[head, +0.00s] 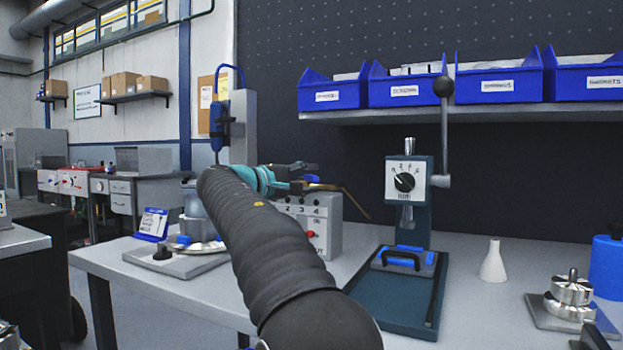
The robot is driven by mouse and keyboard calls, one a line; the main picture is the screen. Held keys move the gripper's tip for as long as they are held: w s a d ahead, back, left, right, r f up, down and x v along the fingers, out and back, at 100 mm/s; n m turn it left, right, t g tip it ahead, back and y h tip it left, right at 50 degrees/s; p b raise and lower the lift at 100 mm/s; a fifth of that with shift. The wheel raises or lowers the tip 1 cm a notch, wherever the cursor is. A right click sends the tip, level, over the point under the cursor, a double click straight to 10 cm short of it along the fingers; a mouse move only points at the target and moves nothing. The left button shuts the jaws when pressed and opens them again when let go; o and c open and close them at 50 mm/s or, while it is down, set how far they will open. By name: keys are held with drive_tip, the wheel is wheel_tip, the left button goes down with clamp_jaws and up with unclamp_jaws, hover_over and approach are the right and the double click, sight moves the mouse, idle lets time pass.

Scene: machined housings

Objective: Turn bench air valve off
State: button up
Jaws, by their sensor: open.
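My gripper (312,178) is at the middle of the head view, at the end of my dark ribbed arm, with its jaws open. A thin bent brass-coloured rod (345,190) shows just right of the jaws; I cannot tell whether they touch. Below is a grey box (334,224) with numbers and a red knob (311,234), partly hidden by my arm. No part is clearly readable as the bench air valve, so I cannot tell its handle position. A blue device with a hose (217,118) is on a grey post behind my arm.
A lever press (422,230) with a dial stands right of my gripper. Blue bins (398,88) line the shelf above. A white flask (493,262) and metal parts (571,292) are on the right of the bench (470,322). A black knob on a plate (163,251) sits left.

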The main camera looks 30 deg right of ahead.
drive_tip(key=shift+w+d, duration=0.15)
drive_tip(key=shift+d, duration=0.45)
clamp_jaws()
